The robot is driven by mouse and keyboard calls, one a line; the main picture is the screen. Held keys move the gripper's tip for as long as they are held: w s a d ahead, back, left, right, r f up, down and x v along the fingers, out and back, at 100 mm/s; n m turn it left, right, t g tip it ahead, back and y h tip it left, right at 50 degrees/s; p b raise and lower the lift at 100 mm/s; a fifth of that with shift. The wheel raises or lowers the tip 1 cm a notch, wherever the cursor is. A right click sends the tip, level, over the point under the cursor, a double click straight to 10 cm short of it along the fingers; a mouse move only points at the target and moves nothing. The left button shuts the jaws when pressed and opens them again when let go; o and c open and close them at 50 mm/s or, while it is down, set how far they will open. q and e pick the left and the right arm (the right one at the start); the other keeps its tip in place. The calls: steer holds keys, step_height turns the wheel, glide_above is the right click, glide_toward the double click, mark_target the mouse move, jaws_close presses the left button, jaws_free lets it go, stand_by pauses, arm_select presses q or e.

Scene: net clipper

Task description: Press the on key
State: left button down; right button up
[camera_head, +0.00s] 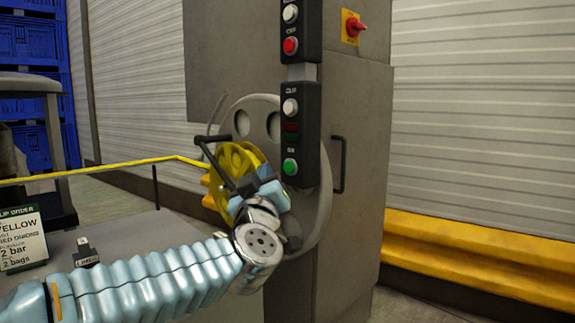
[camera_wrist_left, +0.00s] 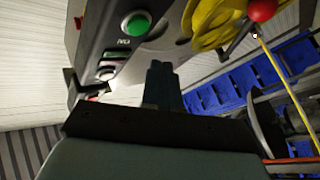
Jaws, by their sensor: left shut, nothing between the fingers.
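The on key is a round green button (camera_head: 290,167) at the bottom of the lower black control panel (camera_head: 301,120) on the grey machine column. It also shows in the left wrist view (camera_wrist_left: 135,23), near the top. My left gripper (camera_head: 267,175) is below and left of the green button in the head view, in front of the yellow reel. In the left wrist view its fingers (camera_wrist_left: 160,68) are shut together and empty, pointing up, with the green button above and left of the tips. I see a gap between tips and button. My right gripper is not in view.
Above the green button are a white button (camera_head: 290,107) and, on the upper panel, a red button (camera_head: 290,46). A yellow reel (camera_head: 226,165) and a grey disc (camera_head: 318,215) stand behind my gripper. A red rotary switch (camera_head: 353,27) is at upper right. A sign (camera_head: 20,240) stands on the left.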

mark_target(282, 158)
arm_select(q)
steer(key=shift+w+d+p, duration=0.35)
steer(key=shift+w+d, duration=0.6)
steer(key=shift+w, duration=0.05)
stand_by(1.4)
steer(key=shift+w+d, duration=0.3)
steer(key=shift+w+d+p, duration=0.3)
steer(key=shift+p, duration=0.15)
stand_by(0.6)
steer(key=shift+s+a, duration=0.1)
steer(key=shift+s+a+b, duration=0.3)
steer(key=shift+s+a, duration=0.2)
stand_by(0.3)
